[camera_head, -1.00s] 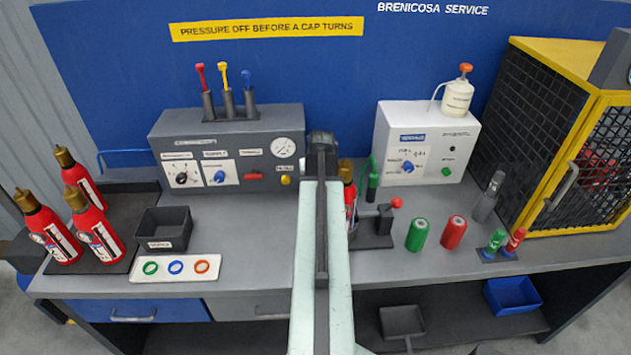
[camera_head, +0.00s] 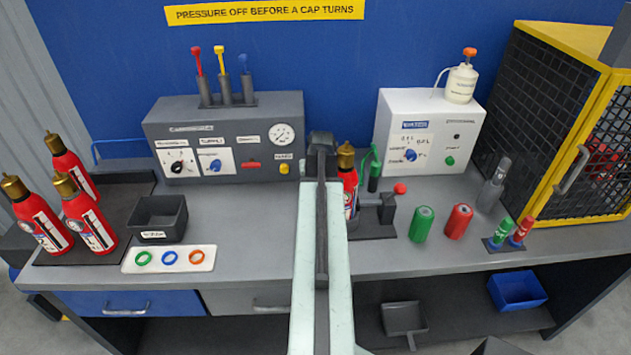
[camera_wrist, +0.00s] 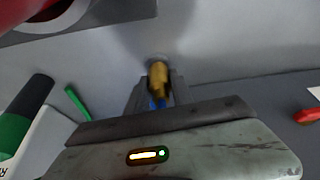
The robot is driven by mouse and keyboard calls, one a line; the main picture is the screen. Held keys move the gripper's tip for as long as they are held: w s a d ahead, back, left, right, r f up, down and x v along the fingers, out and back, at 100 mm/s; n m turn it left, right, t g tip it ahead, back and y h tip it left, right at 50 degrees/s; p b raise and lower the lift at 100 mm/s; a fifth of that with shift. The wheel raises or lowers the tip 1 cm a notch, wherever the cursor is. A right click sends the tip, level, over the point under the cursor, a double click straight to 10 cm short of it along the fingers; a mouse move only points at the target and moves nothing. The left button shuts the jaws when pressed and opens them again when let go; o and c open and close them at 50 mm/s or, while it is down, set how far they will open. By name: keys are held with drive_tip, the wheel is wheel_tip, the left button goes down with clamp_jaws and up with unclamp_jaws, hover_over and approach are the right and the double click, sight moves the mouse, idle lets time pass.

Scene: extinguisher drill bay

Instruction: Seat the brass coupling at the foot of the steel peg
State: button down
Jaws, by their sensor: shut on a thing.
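The brass coupling (camera_wrist: 158,76) shows in the wrist view as a small brass-coloured piece between the fingers of my gripper (camera_wrist: 157,88). My gripper is shut on it, above a grey surface. A bit of blue shows just below the brass. I cannot make out the steel peg for certain in either view; a small pale grey round shape sits at the far end of the brass. In the head view my own arm covers the gripper and the coupling.
A red extinguisher (camera_head: 348,185) with a brass top stands right beside my arm. A dark fixture with a red knob (camera_head: 400,188), a green cylinder (camera_head: 422,223) and a red cylinder (camera_head: 458,221) stand to its right.

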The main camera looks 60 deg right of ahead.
drive_tip(key=shift+f, duration=0.1)
drive_tip(key=c, duration=1)
unclamp_jaws()
drive_tip(key=shift+c, duration=0.2)
drive_tip(key=p+v, duration=0.7)
drive_tip(key=shift+s+r, duration=0.15)
drive_tip(key=shift+r, duration=0.2)
drive_tip(key=shift+a, duration=0.2)
